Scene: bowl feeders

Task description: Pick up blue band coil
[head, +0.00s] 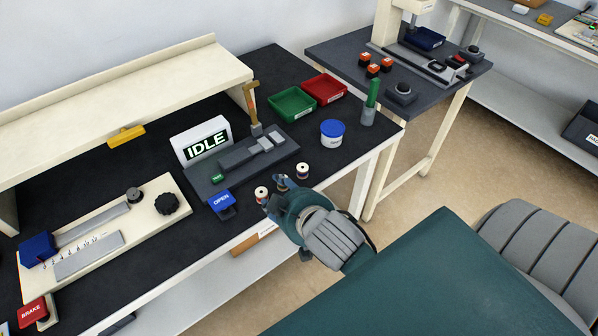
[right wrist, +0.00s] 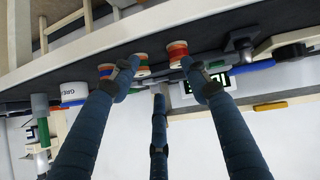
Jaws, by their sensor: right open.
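Three small coils stand in a row near the bench's front edge. The blue band coil (head: 302,171) is the right-hand one in the head view; in the right wrist view it shows at the left (right wrist: 106,71), partly behind a finger. My left gripper is out of view.
Behind the coils are a grey fixture (head: 250,160), an IDLE sign (head: 202,142) and a blue OPEN block (head: 222,203). A blue-lidded tub (head: 332,133) stands to the right, with green (head: 291,104) and red (head: 324,88) trays behind. Bench between coils and tub is clear.

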